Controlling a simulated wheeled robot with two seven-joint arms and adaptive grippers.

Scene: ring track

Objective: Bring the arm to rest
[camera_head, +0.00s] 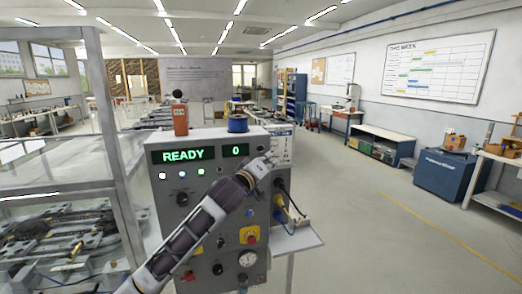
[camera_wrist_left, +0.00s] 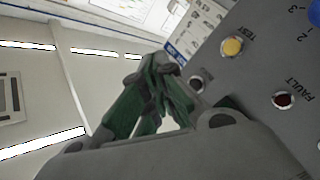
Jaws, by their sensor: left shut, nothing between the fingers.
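My left arm (camera_head: 190,240) comes in from the bottom left and reaches up across the front of a grey control panel (camera_head: 163,215). My left gripper (camera_head: 268,160) is at the panel's upper right, just below its top edge. In the left wrist view the gripper's fingers (camera_wrist_left: 165,75) are together with nothing held between them, close to the panel face. I cannot tell whether they touch the panel. My right gripper is in neither view.
The panel's displays (camera_head: 182,155) read READY and 0. An orange block (camera_head: 180,121) and a blue spool (camera_head: 238,124) stand on top. A small shelf (camera_head: 300,240) juts out at right. A glass-sided enclosure (camera_head: 60,190) stands left. The floor (camera_head: 370,240) at right is clear.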

